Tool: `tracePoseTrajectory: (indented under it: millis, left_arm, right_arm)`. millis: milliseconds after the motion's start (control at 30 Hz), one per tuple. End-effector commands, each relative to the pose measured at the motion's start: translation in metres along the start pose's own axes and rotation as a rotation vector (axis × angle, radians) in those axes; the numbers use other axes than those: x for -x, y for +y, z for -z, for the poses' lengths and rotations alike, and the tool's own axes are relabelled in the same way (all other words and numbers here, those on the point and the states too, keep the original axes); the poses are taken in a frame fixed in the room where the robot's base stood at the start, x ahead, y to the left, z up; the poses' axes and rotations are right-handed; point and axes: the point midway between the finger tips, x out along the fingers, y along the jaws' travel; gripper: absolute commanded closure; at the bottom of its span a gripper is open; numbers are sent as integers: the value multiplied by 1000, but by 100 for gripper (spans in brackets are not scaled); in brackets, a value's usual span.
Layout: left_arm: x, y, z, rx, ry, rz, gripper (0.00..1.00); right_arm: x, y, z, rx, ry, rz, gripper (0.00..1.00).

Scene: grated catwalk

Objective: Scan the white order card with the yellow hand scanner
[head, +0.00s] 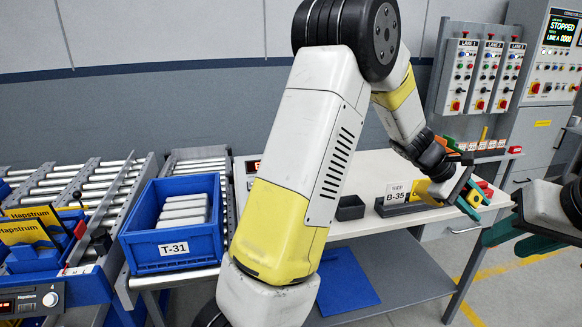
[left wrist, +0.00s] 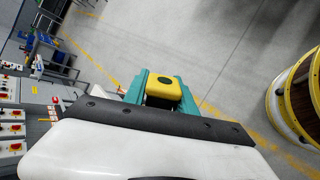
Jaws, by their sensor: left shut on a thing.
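The yellow hand scanner (left wrist: 163,88) is held between the teal fingers of my left gripper (head: 471,197), seen close in the left wrist view. In the head view, my left gripper is above the right part of the white bench and hides part of the scanner. The white order card (head: 397,190), marked B-35 with a code, stands upright in a dark holder on the bench, left of my left gripper. My right gripper (head: 518,238) is at the right edge with its teal fingers apart and nothing seen between them.
A small dark box (head: 350,208) stands on the bench (head: 365,166) left of the card. A blue tote (head: 172,247) marked T-31 sits on the roller conveyor at left. Lane control boxes (head: 458,76) stand behind the bench. My left arm hides part of the bench.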

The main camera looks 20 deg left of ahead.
Motion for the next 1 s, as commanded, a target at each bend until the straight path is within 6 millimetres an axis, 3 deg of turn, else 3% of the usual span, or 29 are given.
tracePoseTrajectory:
  millis: [367, 800, 1000]
  left_arm:
    - [-1, -1, -4, -1, -2, -1, 100]
    - [-20, -20, -61, -2, -3, -1, 100]
    - [-24, -24, -73, -1, -1, -1, 100]
  right_arm:
    - [0, 0, 0, 0, 0, 0, 64]
    - [0, 0, 0, 0, 0, 0, 64]
    - [0, 0, 0, 0, 0, 0, 64]
